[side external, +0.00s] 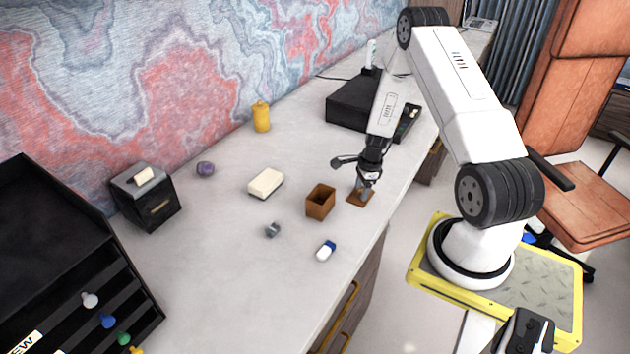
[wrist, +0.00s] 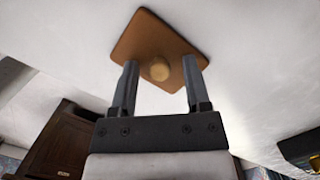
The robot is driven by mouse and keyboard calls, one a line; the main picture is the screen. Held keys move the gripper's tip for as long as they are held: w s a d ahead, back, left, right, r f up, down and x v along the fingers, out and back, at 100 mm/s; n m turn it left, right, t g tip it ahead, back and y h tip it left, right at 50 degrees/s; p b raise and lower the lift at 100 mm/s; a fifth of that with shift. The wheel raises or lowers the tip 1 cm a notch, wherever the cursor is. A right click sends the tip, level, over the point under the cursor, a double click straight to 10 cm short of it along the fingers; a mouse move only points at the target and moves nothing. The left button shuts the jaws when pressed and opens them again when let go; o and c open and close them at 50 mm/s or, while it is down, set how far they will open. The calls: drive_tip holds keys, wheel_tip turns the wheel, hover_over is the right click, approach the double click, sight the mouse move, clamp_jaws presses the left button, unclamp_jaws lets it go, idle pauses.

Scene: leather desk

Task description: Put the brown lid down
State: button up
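The brown lid (side external: 354,200) lies on the light desk top, just right of the open brown box (side external: 320,202) in the side view. In the wrist view the lid (wrist: 150,36) is a flat brown plate with a round tan knob (wrist: 159,70). My gripper (side external: 366,187) is right over the lid, pointing down. In the wrist view my gripper (wrist: 159,66) is open, one finger on each side of the knob, with a gap to it on both sides. Whether the fingertips touch the lid's plate cannot be told.
A black case (side external: 352,103) stands behind my gripper. The desk's front edge is close to the lid. Bare desk lies left of the box.

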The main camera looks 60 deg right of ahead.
drive_tip(key=shift+r, duration=0.1)
idle(0.3)
wheel_tip(320, 180, up, 12)
drive_tip(key=s+d, duration=0.1)
drive_tip(key=shift+s, duration=0.15)
idle(0.6)
drive_tip(key=shift+d, duration=0.1)
idle(0.4)
drive_tip(key=w+a+r+n+h, duration=0.1)
drive_tip(key=w+a+r+n, duration=0.15)
drive_tip(key=a+n, duration=0.4)
drive_tip(key=w+a+r+n, duration=0.1)
drive_tip(key=a+r+n, duration=0.3)
drive_tip(key=a+n, duration=0.3)
drive_tip(key=s+a+r+n, duration=0.2)
drive_tip(key=a+n, duration=0.4)
drive_tip(key=a, duration=0.2)
drive_tip(key=s+a+r+n+t, duration=0.1)
drive_tip(key=s+a+r+n, duration=0.1)
drive_tip(key=a+n, duration=0.5)
drive_tip(key=shift+s+a+r, duration=0.2)
drive_tip(key=shift+s+a, duration=0.3)
drive_tip(key=shift+a, duration=0.45)
